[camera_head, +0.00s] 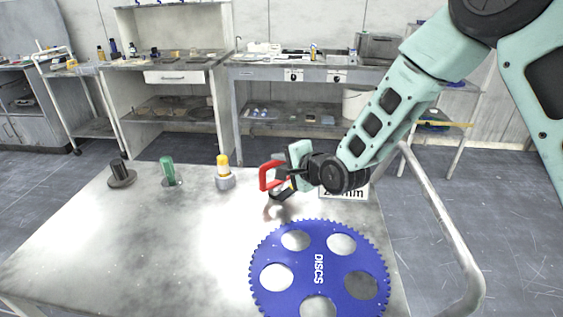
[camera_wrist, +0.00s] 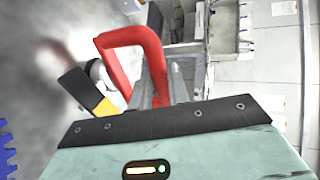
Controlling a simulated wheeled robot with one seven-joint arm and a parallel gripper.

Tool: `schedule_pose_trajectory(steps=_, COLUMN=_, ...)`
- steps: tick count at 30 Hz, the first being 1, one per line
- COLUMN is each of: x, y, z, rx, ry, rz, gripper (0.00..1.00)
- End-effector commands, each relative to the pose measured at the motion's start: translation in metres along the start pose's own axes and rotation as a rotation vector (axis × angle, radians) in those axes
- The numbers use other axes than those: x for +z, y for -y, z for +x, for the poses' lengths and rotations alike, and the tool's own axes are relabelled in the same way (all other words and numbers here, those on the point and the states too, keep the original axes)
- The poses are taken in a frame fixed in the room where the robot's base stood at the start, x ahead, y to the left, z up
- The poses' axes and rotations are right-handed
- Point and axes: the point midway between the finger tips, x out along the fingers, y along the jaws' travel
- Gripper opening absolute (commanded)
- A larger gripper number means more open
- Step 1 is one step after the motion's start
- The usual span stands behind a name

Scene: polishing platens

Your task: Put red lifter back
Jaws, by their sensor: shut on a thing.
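The red lifter (camera_head: 268,174), a red U-shaped handle, is held in my gripper (camera_head: 284,188) near the right side of the metal table (camera_head: 130,240). It looks raised above the table, with a faint reddish reflection below it. In the wrist view the red lifter (camera_wrist: 152,58) arches up beyond my gripper (camera_wrist: 122,98). One dark finger with a yellow patch shows at its left; the other finger and the lifter's lower end are partly hidden. A blue toothed disc (camera_head: 319,232) marked DISCS lies in front of my gripper.
A yellow-topped piece (camera_head: 223,165), a green-handled piece (camera_head: 167,168) and a black-handled piece (camera_head: 120,170) stand along the table's back edge. A white sign (camera_head: 345,192) ending in "mm" is partly behind my wrist. The table's middle and front left are clear.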

Motion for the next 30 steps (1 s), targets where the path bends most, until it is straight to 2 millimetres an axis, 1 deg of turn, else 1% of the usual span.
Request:
schedule_pose_trajectory(steps=1, x=0.000, y=0.004, z=0.000, rx=-0.008, ry=-0.001, rz=-0.002, gripper=0.00)
schedule_pose_trajectory(steps=3, x=0.000, y=0.004, z=0.000, rx=-0.009, ry=-0.001, rz=-0.002, gripper=0.00)
schedule_pose_trajectory(steps=9, x=-0.001, y=0.001, z=0.001, rx=-0.008, ry=-0.001, rz=-0.002, gripper=0.00)
schedule_pose_trajectory(steps=10, x=-0.001, y=-0.002, z=0.001, rx=-0.002, ry=-0.001, rz=-0.001, gripper=0.23)
schedule_pose_trajectory(steps=12, x=-0.001, y=-0.001, z=0.001, rx=-0.002, ry=-0.001, rz=-0.001, gripper=0.39)
schedule_pose_trajectory(steps=19, x=0.000, y=-0.001, z=0.001, rx=-0.002, ry=-0.001, rz=0.000, gripper=0.39)
schedule_pose_trajectory(steps=23, x=-0.001, y=0.003, z=-0.002, rx=-0.002, ry=-0.001, rz=0.000, gripper=0.39)
schedule_pose_trajectory(steps=26, x=-0.002, y=0.001, z=-0.014, rx=-0.002, ry=-0.003, rz=0.000, gripper=0.39)
schedule_pose_trajectory(steps=30, x=-0.002, y=0.002, z=-0.042, rx=-0.003, ry=-0.004, rz=-0.001, gripper=0.39)
